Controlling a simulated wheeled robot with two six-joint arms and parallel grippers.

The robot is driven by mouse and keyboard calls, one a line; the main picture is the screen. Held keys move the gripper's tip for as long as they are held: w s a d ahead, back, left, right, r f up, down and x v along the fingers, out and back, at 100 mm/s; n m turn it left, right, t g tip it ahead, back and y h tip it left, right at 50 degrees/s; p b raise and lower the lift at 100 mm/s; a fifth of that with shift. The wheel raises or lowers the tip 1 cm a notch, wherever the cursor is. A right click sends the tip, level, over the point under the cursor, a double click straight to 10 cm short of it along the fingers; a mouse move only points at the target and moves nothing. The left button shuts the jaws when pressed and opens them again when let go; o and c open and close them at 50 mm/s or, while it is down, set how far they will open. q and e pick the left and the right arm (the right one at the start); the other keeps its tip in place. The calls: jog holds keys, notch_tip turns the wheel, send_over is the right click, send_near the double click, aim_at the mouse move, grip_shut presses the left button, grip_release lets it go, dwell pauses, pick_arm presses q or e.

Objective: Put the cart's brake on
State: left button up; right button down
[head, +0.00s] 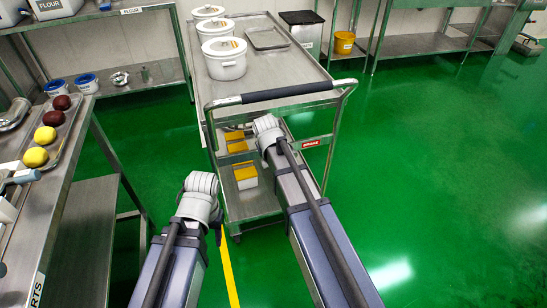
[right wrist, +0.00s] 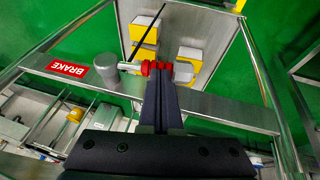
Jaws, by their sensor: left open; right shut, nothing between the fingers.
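The steel cart (head: 285,88) stands ahead with its dark push handle (head: 288,91) toward me. A red BRAKE label (head: 310,143) is on its end bar, and the label also shows in the right wrist view (right wrist: 69,68). Beside it there is a grey round post (right wrist: 105,67) and a short lever with a red grip (right wrist: 164,68). My right gripper (right wrist: 160,75) is shut and empty, its fingertips at the red grip; I cannot tell if they touch. In the head view my right wrist hides it. My left gripper (head: 219,232) is open, low in front of the cart's left side, mostly hidden by its wrist.
White lidded pots (head: 224,60) and a tray (head: 267,38) are on the cart top. Yellow and white boxes (head: 244,174) are on its lower shelf. The green floor at the right is clear.

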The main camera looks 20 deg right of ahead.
pick_arm(q)
notch_tip(320, 180, down, 26)
jog(key=b, duration=2.5)
pick_arm(e)
jog(key=d+f+n+t+h, duration=0.2)
jog(key=d+f+n+h, duration=0.1)
jog(key=f+h, duration=0.7)
jog(key=shift+d+h, duration=0.55)
jog(key=shift+h, duration=0.45)
pick_arm(q)
jog(key=shift+r, duration=0.1)
pick_arm(e)
jog(key=shift+d+f, duration=0.1)
pick_arm(q)
jog(key=shift+a, duration=0.1)
